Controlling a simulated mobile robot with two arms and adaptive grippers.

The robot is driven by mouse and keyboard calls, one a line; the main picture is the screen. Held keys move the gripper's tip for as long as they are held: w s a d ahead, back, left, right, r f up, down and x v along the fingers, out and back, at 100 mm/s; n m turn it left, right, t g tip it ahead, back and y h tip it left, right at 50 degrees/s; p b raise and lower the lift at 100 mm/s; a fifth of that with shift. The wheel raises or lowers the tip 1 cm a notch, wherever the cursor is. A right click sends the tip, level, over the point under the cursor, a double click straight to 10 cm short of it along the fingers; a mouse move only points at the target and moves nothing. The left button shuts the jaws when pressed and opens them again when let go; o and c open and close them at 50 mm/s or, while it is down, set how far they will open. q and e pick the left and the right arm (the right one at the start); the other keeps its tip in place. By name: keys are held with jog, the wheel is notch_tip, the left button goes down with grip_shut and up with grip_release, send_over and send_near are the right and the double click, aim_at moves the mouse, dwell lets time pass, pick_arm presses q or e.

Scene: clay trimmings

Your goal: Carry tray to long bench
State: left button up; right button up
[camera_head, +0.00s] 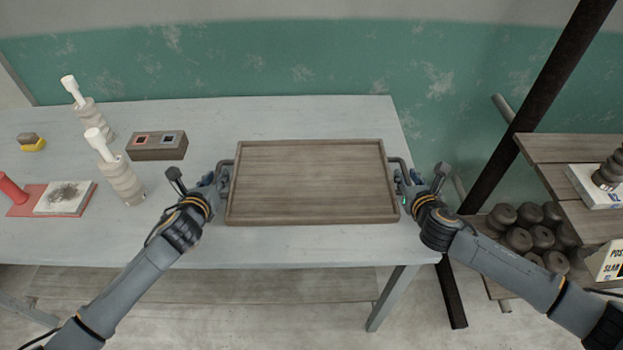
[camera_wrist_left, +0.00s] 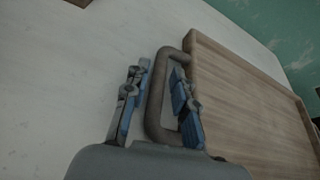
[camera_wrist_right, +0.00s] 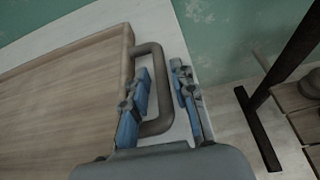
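The tray (camera_head: 312,182) is a shallow, empty wooden rectangle with a low rim, lying flat on the pale table (camera_head: 215,112) near its right end. A dark loop handle stands out from each short side. My left gripper (camera_head: 221,182) is at the left handle. In the left wrist view its fingers stand apart on either side of the handle bar (camera_wrist_left: 157,100), with gaps visible. My right gripper (camera_head: 404,182) is at the right handle. In the right wrist view its fingers also stand apart around the handle bar (camera_wrist_right: 164,88), with gaps visible.
On the table's left are two pale bottles (camera_head: 121,180), a grey-brown block with two inset squares (camera_head: 158,146), a red mat (camera_head: 22,208) and a sponge (camera_head: 30,138). A wooden shelf rack (camera_head: 560,150) with dark lumps (camera_head: 520,238) and a dark post (camera_head: 535,95) stand at the right.

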pick_arm(q)
grip_shut()
pick_arm(e)
grip_shut()
pick_arm(q)
jog(key=shift+r, duration=0.1)
pick_arm(e)
jog(key=shift+r, duration=0.15)
